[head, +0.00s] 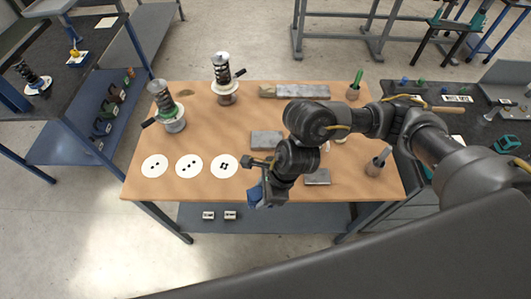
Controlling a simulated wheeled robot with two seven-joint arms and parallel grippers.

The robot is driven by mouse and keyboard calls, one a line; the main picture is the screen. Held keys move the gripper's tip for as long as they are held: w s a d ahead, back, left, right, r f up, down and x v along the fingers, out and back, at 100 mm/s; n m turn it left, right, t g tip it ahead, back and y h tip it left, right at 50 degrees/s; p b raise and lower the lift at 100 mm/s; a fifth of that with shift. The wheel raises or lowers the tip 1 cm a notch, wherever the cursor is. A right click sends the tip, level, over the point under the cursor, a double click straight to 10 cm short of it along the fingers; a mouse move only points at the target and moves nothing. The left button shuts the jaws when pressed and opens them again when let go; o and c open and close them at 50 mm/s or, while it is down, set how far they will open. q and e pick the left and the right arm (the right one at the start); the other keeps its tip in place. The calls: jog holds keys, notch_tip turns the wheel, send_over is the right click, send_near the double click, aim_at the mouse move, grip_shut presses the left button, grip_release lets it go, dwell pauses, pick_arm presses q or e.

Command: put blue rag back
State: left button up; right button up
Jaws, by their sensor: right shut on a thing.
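The blue rag (256,194) is held in my right gripper (262,188), just over the front edge of the wooden table (150,192). The rag is bunched up and the gripper partly covers it. The right gripper is shut on it. My right arm comes in from the right and reaches across the table. My left gripper is not in view.
Two spring assemblies, at the left (166,105) and in the middle (224,80), stand on the table. White discs (189,166) lie at the front left. Grey blocks (266,140) lie around my arm. Cups with tools (376,165) stand at the right. A dark bench (470,130) adjoins on the right.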

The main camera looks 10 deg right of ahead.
jog(key=shift+w+a+r+m, duration=0.1)
jog(key=shift+a+r+m, duration=0.3)
jog(key=shift+a+r, duration=0.2)
jog(key=w+d+f, duration=0.2)
jog(key=w+f, duration=0.1)
jog(key=w+d+f, duration=0.2)
jog(key=w, duration=0.2)
jog(key=w+d+f, duration=0.2)
jog(key=w+f, duration=0.1)
jog(key=w, duration=0.1)
jog(key=shift+d+f+b, duration=0.15)
jog(key=shift+f+b, duration=0.15)
jog(key=shift+b, duration=0.05)
jog(key=shift+w+d+f, duration=0.15)
jog(key=shift+w+f, duration=0.25)
jog(key=shift+w+d+f, duration=0.1)
jog(key=shift+f, duration=0.15)
notch_tip(320, 180, down, 3)
jog(key=shift+r+p, duration=0.1)
jog(key=shift+p, duration=0.6)
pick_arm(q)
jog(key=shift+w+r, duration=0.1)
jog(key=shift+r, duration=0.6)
pick_arm(e)
jog(key=shift+w, duration=0.1)
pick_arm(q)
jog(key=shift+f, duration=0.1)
pick_arm(e)
jog(key=shift+f, duration=0.25)
